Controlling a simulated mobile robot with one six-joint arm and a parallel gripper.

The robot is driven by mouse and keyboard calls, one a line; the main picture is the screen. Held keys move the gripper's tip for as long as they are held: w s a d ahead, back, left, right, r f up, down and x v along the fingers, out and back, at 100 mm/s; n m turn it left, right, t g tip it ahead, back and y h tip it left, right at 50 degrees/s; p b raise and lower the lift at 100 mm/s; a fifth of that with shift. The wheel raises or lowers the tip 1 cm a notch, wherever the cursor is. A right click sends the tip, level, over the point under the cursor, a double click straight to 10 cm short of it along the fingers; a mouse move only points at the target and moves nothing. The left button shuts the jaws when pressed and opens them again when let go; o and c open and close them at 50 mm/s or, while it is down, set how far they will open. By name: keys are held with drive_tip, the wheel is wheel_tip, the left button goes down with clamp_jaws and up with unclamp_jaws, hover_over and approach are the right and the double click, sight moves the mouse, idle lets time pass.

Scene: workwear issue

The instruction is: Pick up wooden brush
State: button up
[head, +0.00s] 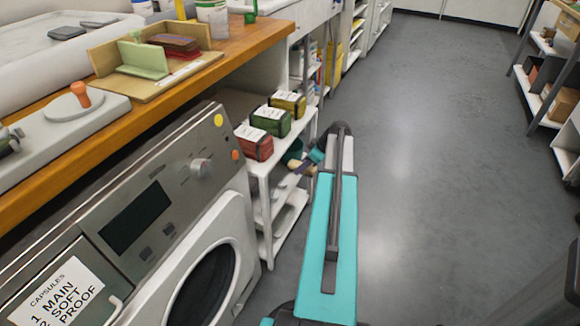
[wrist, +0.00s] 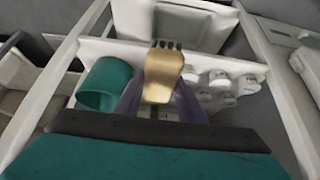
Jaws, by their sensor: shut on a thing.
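The wooden brush (wrist: 163,73) shows in the wrist view as a tan wooden body with short dark bristles at its far end. My gripper (wrist: 162,92) is shut on it, with one grey-purple finger on each side. The near end of the brush is partly hidden between the fingers. In the head view the brush (head: 301,168) is a small tan shape at the shelf unit, and my gripper beside it is mostly hidden by my arm.
Several small white pieces (wrist: 222,82) lie to the right. Red, green and yellow labelled packs (head: 271,121) sit on the shelf unit's top. Open floor (head: 430,170) lies to the right.

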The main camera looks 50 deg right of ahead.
sight(312, 168)
drive_tip(key=shift+s+d+r+p, duration=0.1)
drive_tip(key=shift+s+d+r, duration=0.2)
drive_tip(key=shift+s, duration=0.4)
drive_tip(key=shift+s+d+r+p, duration=0.1)
drive_tip(key=shift+s+r+p, duration=0.05)
drive_tip(key=shift+s+r, duration=0.4)
drive_tip(key=shift+s+d+r+p, duration=0.1)
drive_tip(key=shift+s+d+r, duration=0.15)
drive_tip(key=shift+s, duration=0.55)
drive_tip(key=o, duration=0.6)
drive_tip(key=shift+c, duration=0.2)
drive_tip(key=c, duration=0.3)
drive_tip(key=shift+a, duration=0.1)
drive_tip(key=shift+a, duration=0.1)
